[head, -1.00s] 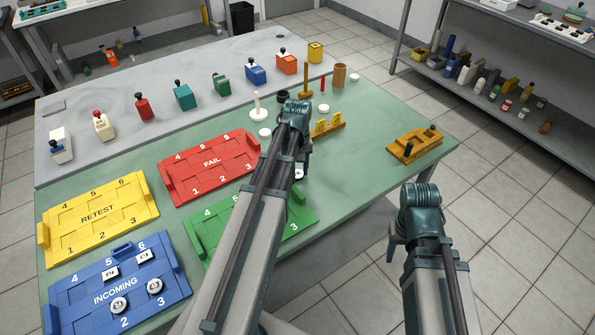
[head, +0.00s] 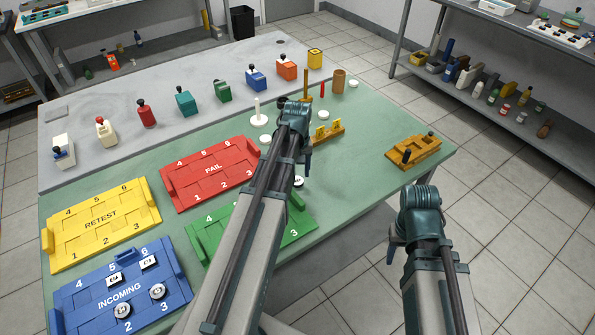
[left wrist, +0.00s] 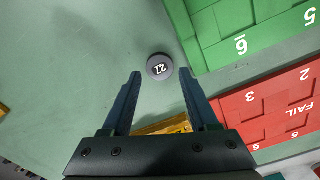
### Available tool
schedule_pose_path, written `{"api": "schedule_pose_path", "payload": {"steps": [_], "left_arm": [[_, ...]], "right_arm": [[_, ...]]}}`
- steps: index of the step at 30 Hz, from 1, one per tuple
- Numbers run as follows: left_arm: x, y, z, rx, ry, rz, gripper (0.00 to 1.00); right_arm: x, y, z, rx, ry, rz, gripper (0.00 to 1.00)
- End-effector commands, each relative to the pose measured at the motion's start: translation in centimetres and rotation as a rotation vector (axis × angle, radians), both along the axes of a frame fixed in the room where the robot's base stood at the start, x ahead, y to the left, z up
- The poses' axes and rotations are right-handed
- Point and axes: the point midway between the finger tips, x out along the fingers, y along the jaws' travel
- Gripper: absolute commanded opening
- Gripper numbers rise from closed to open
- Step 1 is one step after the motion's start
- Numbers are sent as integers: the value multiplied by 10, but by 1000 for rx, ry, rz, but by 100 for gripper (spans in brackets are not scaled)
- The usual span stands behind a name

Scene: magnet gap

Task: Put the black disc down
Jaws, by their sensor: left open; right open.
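The black disc (left wrist: 160,67) with a white label reading 27 lies flat on the green mat, just outside the green tray (left wrist: 237,33). In the head view the disc (head: 299,181) is partly hidden by my left arm. My left gripper (left wrist: 160,77) is open, one finger on each side of the disc, with gaps between the fingers and its rim. In the head view my left gripper (head: 297,112) is mostly covered by its own wrist. My right gripper (head: 393,248) is open and empty, off the table's near right edge.
A red FAIL tray (head: 211,172), a yellow RETEST tray (head: 100,218) and a blue INCOMING tray (head: 120,290) holding several discs lie left. A yellow-marked wooden gauge (head: 328,133) and a wooden fixture (head: 414,152) stand right. Open mat (head: 350,180) lies between.

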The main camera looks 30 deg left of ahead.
Motion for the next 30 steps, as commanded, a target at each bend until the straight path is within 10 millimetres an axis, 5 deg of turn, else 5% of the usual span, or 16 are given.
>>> {"api": "schedule_pose_path", "payload": {"steps": [16,30], "left_arm": [[0,0,87,0,0,0,60],[-1,-2,98,1,1,-7,60]], "right_arm": [[0,0,87,0,0,0,50],[0,0,98,0,0,0,50]]}}
